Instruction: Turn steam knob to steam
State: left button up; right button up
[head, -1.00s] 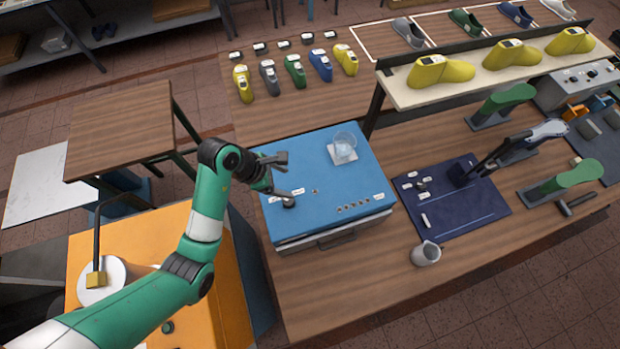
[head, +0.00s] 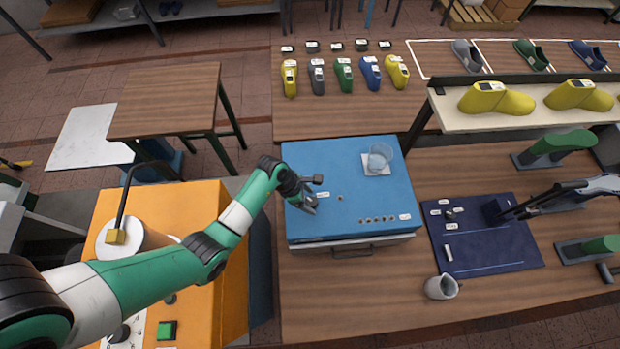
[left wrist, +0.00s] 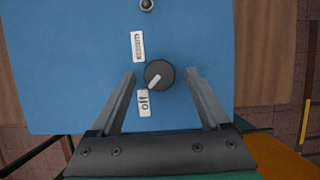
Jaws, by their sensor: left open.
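The round dark steam knob (left wrist: 159,74) sits on the blue panel of a machine (head: 346,216). Its light pointer line slants down-left toward the "off" label (left wrist: 144,103). A "steam" label (left wrist: 137,46) lies up-left of the knob. My left gripper (left wrist: 160,77) is open, with one finger on each side of the knob and a gap on both sides. In the head view my left gripper (head: 310,194) is over the left part of the blue top and largely hides the knob. I cannot tell how deep the fingers reach. My right gripper is not in view.
A glass (head: 380,157) stands on a pale square at the back of the blue top. A small metal stud (left wrist: 147,5) lies beyond the knob. A grey mug (head: 441,287) and a navy mat (head: 512,256) with a tool stand to the right.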

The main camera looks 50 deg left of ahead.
pick_arm(q)
jog(key=shift+w+d+f, duration=0.1)
jog(key=shift+w+f, duration=0.05)
jog(key=shift+f, duration=0.2)
grip_shut()
